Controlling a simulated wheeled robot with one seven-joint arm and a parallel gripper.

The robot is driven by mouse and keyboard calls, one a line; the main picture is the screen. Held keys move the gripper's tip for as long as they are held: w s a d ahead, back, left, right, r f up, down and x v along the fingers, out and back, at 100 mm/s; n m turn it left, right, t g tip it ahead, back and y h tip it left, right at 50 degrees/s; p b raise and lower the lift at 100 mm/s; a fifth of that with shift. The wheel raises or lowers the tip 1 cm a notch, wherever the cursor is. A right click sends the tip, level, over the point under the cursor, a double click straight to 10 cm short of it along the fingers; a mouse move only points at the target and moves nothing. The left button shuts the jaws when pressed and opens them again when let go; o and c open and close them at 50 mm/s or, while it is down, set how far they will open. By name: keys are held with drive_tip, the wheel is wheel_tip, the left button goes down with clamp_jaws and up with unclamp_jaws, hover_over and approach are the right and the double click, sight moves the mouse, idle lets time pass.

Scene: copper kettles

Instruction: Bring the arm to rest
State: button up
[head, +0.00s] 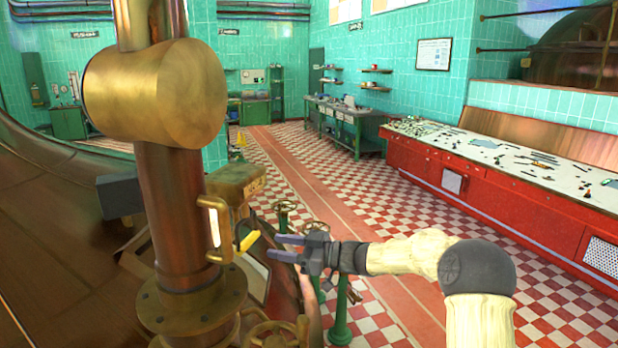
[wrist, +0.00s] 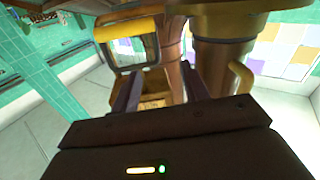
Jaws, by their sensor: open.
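My gripper (head: 272,247) is stretched out to the left in the head view, in front of the copper column (head: 180,210). Its two dark fingers are apart, with nothing between them that I can see. The tips are a little right of a yellow-gripped handle (head: 250,240) and look apart from it. In the wrist view, the open fingers of my gripper (wrist: 160,77) point at brass and copper pipework. The yellow grip (wrist: 128,33) shows there beyond the left finger. My pale arm reaches in from the lower right of the head view.
A brass box (head: 236,184) and a brass side handle (head: 222,225) are by the column. Green valve stands (head: 341,315) rise just below my gripper. A long red console (head: 490,195) stands at the right. The checkered floor (head: 290,165) between is open.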

drive_tip(key=s+d+f+m+t+h, duration=0.3)
drive_tip(key=d+f+m+h, duration=0.1)
drive_tip(key=d+m+h, duration=0.25)
drive_tip(key=s+d+f+m+t+h, duration=0.3)
drive_tip(key=d+f+m+h, duration=0.2)
drive_tip(key=d+h, duration=0.3)
drive_tip(key=s+d+f+m+g+h, duration=0.1)
drive_tip(key=s+d+f+g, duration=0.1)
drive_tip(key=s, duration=0.6)
drive_tip(key=s+d+f+m+g+h, duration=0.1)
drive_tip(key=s+d+f+m+g, duration=0.1)
drive_tip(key=s, duration=0.6)
drive_tip(key=s+d+f+m+g+h, duration=0.1)
drive_tip(key=s+d+f+m+g, duration=0.1)
drive_tip(key=s, duration=0.6)
drive_tip(key=shift+s+d+g, duration=0.25)
drive_tip(key=shift+d+g, duration=0.2)
drive_tip(key=shift+g, duration=0.15)
drive_tip(key=shift+h, duration=0.25)
drive_tip(key=shift+c, duration=0.5)
